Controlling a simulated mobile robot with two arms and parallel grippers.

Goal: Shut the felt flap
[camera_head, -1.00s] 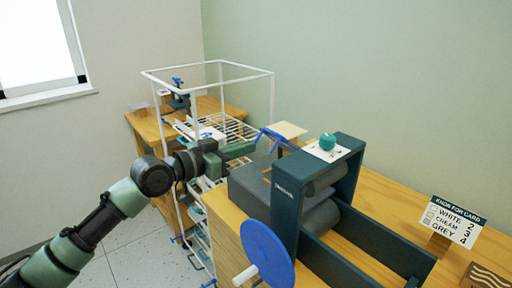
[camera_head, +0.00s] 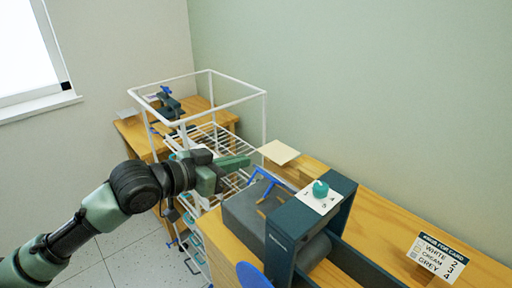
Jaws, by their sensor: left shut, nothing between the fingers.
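The press (camera_head: 285,232) is a dark teal frame with a grey roller, standing on a wooden bench. A thick grey slab (camera_head: 243,213) lies at its left side, and a blue bar handle (camera_head: 266,179) stands at the slab's far end. I cannot tell for sure which part is the felt flap. My left gripper (camera_head: 240,162) has green fingers and is shut and empty. In the picture it is just above and left of the blue handle; no clear contact shows. My right gripper is not in view.
A white wire rack (camera_head: 265,122) stands behind and left of the press. A pale square card (camera_head: 279,152) lies on the bench (camera_head: 385,215). A second table (camera_head: 222,117) is behind the rack.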

